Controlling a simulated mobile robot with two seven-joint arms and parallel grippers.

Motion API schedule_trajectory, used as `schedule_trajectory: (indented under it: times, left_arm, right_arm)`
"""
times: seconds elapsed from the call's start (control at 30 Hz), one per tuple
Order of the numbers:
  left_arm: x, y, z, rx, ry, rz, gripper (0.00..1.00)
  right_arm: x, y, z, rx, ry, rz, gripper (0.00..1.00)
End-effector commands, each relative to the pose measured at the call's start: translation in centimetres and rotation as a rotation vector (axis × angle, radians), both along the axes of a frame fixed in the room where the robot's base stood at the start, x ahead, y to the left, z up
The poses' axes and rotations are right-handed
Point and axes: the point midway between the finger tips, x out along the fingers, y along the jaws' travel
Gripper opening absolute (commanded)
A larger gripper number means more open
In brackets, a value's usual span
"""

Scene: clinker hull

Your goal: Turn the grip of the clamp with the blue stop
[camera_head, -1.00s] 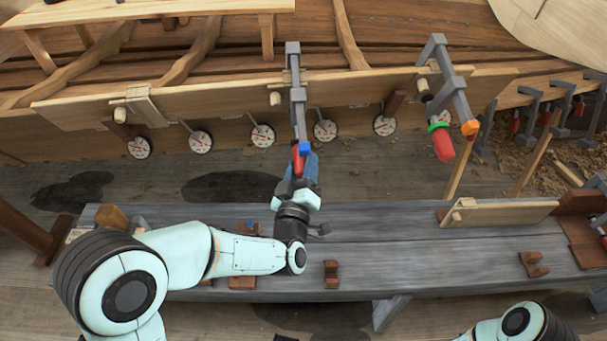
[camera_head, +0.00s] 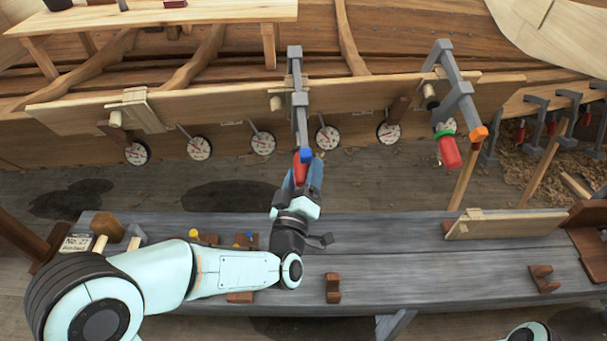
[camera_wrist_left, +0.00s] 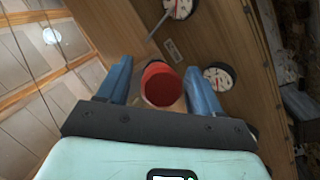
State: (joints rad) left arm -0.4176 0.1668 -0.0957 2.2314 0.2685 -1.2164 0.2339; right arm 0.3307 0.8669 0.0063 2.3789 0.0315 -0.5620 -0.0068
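The clamp with the blue stop (camera_head: 305,155) hangs on the plank of the hull, its grey bar (camera_head: 300,105) upright. Its red grip (camera_head: 300,170) points down. My left gripper (camera_head: 304,182) is below the clamp with its blue fingers on either side of the grip. In the left wrist view the red grip (camera_wrist_left: 161,85) stands between the two fingers, with a gap visible at the left finger; contact at the right finger is unclear. The left gripper looks open around the grip. My right gripper is out of view.
A second clamp with an orange stop (camera_head: 479,133), green ring and red grip (camera_head: 449,152) hangs to the right. Several round dials (camera_head: 263,143) line the plank. A grey bench (camera_head: 400,262) below carries brown blocks (camera_head: 333,288) and a wooden piece (camera_head: 505,224).

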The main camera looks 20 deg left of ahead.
Motion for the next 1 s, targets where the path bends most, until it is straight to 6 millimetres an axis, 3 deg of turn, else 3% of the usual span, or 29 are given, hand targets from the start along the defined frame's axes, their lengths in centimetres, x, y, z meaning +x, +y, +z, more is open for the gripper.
schedule_trajectory:
  times: [0.27, 0.7, 1.0]
  left_arm:
    - [-0.4, 0.0, -0.1, 0.000, 0.001, 0.000, 0.65]
    - [-6.7, -0.5, -0.9, 0.000, 0.001, 0.000, 0.65]
    - [-7.5, -0.5, -1.0, 0.000, 0.000, 0.000, 0.65]
  right_arm:
    - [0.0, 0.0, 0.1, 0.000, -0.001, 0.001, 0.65]
    - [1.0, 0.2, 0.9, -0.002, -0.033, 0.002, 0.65]
    - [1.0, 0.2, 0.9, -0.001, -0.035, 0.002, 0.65]
